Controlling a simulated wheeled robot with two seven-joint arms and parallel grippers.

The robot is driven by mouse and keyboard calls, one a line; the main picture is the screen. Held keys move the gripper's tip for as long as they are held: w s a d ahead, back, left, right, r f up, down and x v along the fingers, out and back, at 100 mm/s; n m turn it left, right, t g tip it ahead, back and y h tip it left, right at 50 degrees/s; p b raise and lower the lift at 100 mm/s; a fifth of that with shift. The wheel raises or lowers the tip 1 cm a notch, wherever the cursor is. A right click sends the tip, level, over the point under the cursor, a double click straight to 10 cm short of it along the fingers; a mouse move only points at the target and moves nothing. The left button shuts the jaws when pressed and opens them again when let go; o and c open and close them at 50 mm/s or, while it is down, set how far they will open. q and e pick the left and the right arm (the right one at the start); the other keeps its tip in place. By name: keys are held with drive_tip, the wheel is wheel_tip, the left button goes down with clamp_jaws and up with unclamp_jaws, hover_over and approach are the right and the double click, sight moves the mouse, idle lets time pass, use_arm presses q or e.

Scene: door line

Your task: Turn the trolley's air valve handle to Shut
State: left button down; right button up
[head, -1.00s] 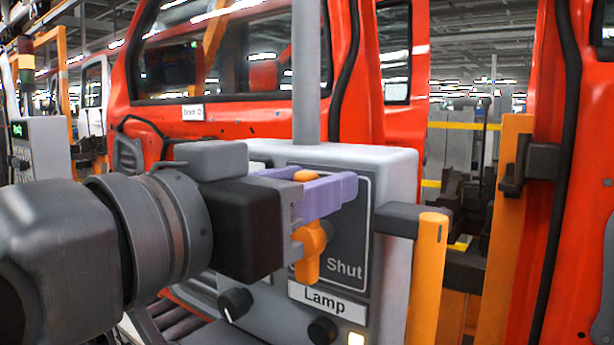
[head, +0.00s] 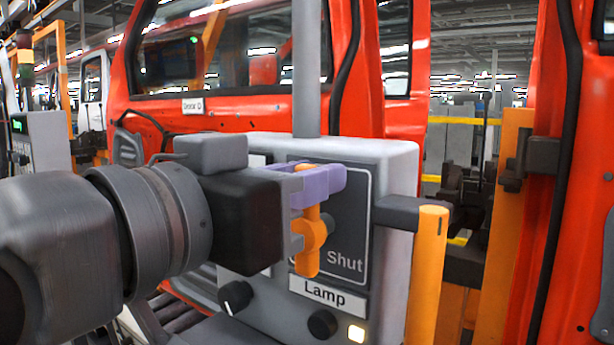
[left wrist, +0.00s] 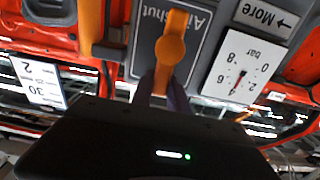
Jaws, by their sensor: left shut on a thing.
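The orange air valve handle (head: 312,232) stands roughly upright on the dark valve plate (head: 350,225) of the grey trolley panel. The word "Shut" is printed at the plate's lower right, to the right of the handle's lower end. My left gripper (head: 318,186) is shut on the handle's upper part, its purple fingers partly hiding it. In the left wrist view the handle (left wrist: 171,45) runs down between the purple fingers (left wrist: 163,92), with the "Air" and "Shut" lettering upside down behind it. My right gripper is not in view.
Below the plate are a "Lamp" label (head: 328,293), dark knobs (head: 322,324) and a lit lamp (head: 356,333). A grey post (head: 306,70) rises behind the panel. An orange upright bar (head: 428,270) stands close to the right. A pressure gauge (left wrist: 240,68) shows in the wrist view.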

sight(356, 187)
use_arm(q)
drive_tip(key=shift+s+m, duration=0.1)
drive_tip(key=shift+m, duration=0.2)
drive_tip(key=shift+s+d+f+m+b, duration=0.2)
drive_tip(key=shift+d+m+b, duration=0.3)
drive_tip(key=shift+m, duration=0.55)
drive_tip(key=shift+s+d+f+m+b, duration=0.1)
drive_tip(key=shift+s+d+m+b, duration=0.2)
drive_tip(key=shift+m+b, duration=0.6)
drive_tip(key=shift+s+d+f+m+b, duration=0.15)
drive_tip(key=shift+s+d+m+b, duration=0.2)
drive_tip(key=shift+m, duration=0.9)
drive_tip(key=shift+w, duration=0.1)
drive_tip(key=c, duration=1.3)
unclamp_jaws()
drive_tip(key=shift+b+v, duration=0.7)
drive_tip(key=shift+v, duration=3.2)
